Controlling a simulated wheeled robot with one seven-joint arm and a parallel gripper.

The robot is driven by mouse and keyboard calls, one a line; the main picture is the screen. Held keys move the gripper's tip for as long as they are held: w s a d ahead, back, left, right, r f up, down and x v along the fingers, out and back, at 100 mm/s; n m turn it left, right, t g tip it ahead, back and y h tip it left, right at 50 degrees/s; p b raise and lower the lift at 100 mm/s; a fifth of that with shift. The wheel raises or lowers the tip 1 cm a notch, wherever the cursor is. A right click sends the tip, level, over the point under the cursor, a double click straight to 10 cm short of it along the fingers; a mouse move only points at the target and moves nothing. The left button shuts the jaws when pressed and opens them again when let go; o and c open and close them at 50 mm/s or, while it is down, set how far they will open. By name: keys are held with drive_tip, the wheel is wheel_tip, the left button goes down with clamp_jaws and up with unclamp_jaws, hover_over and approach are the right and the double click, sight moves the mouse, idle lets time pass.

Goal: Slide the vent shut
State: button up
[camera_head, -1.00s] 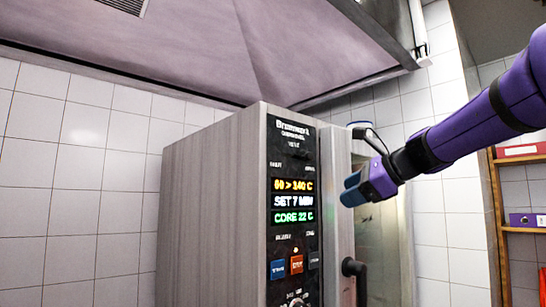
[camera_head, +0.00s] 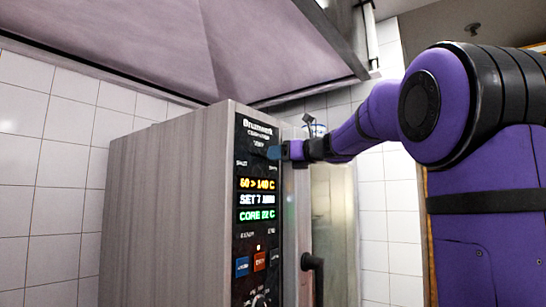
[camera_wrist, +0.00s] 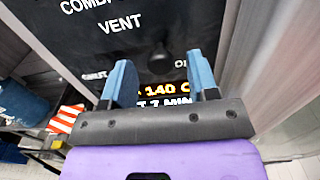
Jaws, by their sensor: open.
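The vent control is on the upper black panel of the steel oven (camera_head: 170,210), under the word VENT. In the wrist view the panel (camera_wrist: 60,35) fills the top, with a SHUT label at left and a partly hidden label at right. A dark knob (camera_wrist: 159,63) shows faintly between my blue fingers, nearer the right label. My gripper (camera_head: 274,152) is at the panel's upper right, just above the lit display. In the wrist view my gripper (camera_wrist: 160,78) is open, one finger on each side of the knob. Contact cannot be told.
The lit display (camera_head: 258,199) and coloured buttons (camera_head: 259,261) lie below my gripper. A black door handle (camera_head: 312,272) sticks out at lower right. A hood (camera_head: 150,50) hangs above the oven. A tiled wall (camera_head: 40,180) is at left.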

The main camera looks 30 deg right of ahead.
sight(249, 153)
drive_tip(key=shift+x, duration=1.3)
drive_tip(key=shift+c, duration=0.2)
clamp_jaws()
drive_tip(key=a, duration=0.2)
drive_tip(key=s+a, duration=0.1)
drive_tip(key=a, duration=0.1)
drive_tip(key=s+a, duration=0.1)
drive_tip(key=a, duration=0.2)
drive_tip(key=shift+s, duration=0.25)
drive_tip(key=shift+o, duration=0.2)
unclamp_jaws()
drive_tip(key=shift+s, duration=0.1)
